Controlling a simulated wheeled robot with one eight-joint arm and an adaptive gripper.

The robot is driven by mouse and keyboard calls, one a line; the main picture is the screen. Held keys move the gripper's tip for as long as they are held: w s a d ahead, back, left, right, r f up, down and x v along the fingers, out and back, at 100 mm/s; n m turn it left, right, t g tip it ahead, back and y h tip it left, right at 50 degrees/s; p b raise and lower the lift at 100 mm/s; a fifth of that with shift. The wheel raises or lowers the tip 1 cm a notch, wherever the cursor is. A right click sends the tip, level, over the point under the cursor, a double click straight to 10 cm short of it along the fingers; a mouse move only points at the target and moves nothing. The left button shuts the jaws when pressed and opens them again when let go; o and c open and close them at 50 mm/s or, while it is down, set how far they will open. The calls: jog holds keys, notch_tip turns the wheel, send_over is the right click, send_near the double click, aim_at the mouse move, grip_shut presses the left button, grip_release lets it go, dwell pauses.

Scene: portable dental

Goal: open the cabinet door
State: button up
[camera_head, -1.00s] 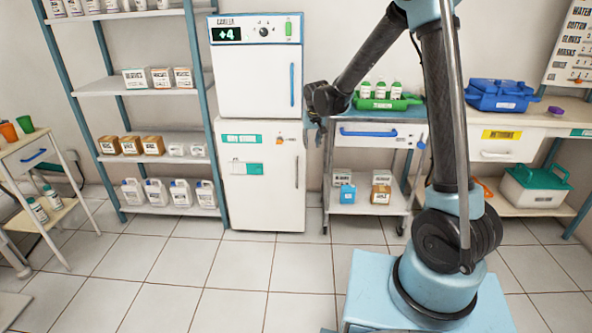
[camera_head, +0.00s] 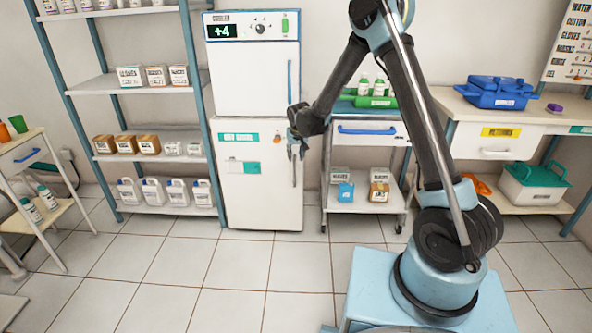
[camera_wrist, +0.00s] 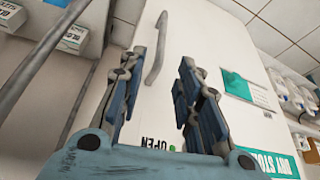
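The white lower cabinet (camera_head: 250,205), with a green label and a small green panel on its door, stands closed under the white unit with the +4 display. Its door also fills the middle of the wrist view (camera_wrist: 215,40), seen turned, with the grey bar handle (camera_wrist: 156,50) in front of my fingers. My gripper (camera_head: 297,152) is at the door's right edge, over the upper part of the handle. In the wrist view its two blue fingers (camera_wrist: 157,70) are spread, with nothing between the tips. The handle appears beyond the tips, apart from them.
A shelf rack (camera_head: 140,84) with boxes and jugs stands close on the left. A trolley (camera_head: 350,158) with a blue-handled drawer and small boxes stands close on the right. The tiled floor (camera_head: 225,275) before the cabinet is clear.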

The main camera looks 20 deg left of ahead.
aim_at(294, 165)
jog(key=x, duration=1)
jog(key=shift+f, duration=0.25)
jog(key=shift+w+a, duration=0.1)
jog(key=shift+w, duration=0.05)
grip_shut()
